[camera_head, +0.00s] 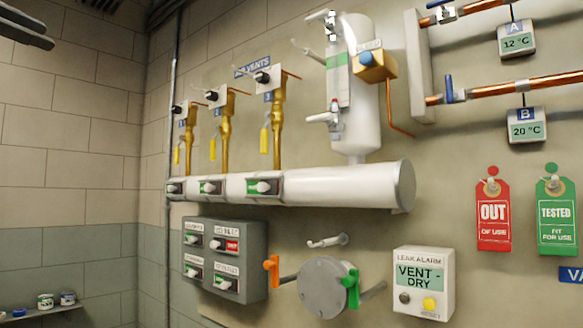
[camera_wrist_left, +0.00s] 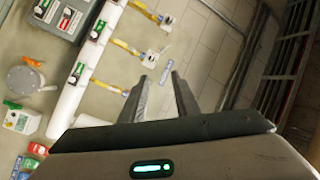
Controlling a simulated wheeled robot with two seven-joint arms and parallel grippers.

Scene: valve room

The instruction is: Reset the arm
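My left gripper (camera_head: 48,33) shows only at the top left corner of the head view, as two dark fingers raised in front of the tiled wall. In the left wrist view its two fingers (camera_wrist_left: 160,76) stand apart with a gap between them, so it is open. Nothing is held between them, and they touch nothing that I can see. The rest of my left arm is outside the head view. My right arm and right gripper are not in view.
A white horizontal pipe (camera_head: 335,187) with brass vent valves (camera_head: 229,125) runs along the wall. Below are a grey switch box (camera_head: 258,262), a round grey cover (camera_head: 325,285) and a leak alarm (camera_head: 424,254). A small shelf (camera_head: 35,314) holds jars. Space before the left tiled wall looks clear.

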